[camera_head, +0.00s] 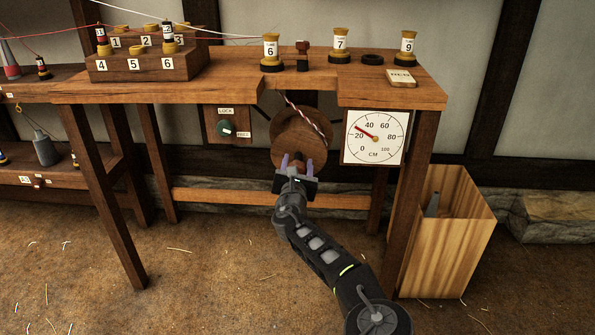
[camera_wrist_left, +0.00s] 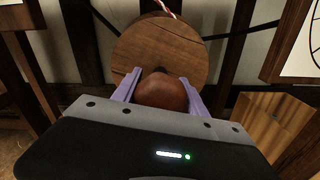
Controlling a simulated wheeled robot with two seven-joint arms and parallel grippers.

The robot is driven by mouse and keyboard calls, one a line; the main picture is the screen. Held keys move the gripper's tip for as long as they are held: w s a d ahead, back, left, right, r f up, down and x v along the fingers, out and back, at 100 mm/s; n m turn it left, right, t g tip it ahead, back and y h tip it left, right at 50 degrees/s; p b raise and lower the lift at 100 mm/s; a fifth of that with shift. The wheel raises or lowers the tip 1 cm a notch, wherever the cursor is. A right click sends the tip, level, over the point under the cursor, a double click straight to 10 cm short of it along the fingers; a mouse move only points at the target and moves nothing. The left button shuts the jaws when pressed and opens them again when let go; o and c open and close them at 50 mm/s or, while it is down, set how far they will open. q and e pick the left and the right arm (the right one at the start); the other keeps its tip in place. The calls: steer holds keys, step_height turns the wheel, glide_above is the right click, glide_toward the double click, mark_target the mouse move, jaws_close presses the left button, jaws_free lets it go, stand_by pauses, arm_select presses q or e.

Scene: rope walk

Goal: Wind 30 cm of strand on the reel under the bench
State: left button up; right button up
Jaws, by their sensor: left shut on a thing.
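The round wooden reel (camera_head: 300,130) hangs under the bench (camera_head: 230,88). A red-and-white strand (camera_head: 306,115) runs down from the bench to it. My left gripper (camera_head: 297,162) is in front of the reel's lower part. In the left wrist view its two lilac fingers are shut on the reel's brown rounded handle (camera_wrist_left: 163,94), with the reel's disc (camera_wrist_left: 165,48) just beyond. The dial (camera_head: 374,152), marked CM, has its red needle between 20 and 40, near 30. My right gripper is not in view.
The wooden bin (camera_head: 447,240) stands right of the bench. Bench legs flank the reel, and a low crossbar (camera_head: 230,197) runs behind. Numbered bobbins, including number 6 (camera_head: 270,52), stand on the bench top. The floor in front is open, with thread scraps.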

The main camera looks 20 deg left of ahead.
arm_select(q)
steer(key=shift+f+m+b, duration=0.15)
steer(key=shift+m+b, duration=0.5)
steer(key=shift+m, duration=0.75)
steer(key=o, duration=1.4)
steer(key=shift+c, duration=0.2)
steer(key=shift+s, duration=0.1)
steer(key=p+v, duration=0.1)
steer(key=v, duration=0.6)
steer(key=shift+s+d+p, duration=0.15)
steer(key=shift+s+p, duration=0.15)
steer(key=shift+p, duration=0.05)
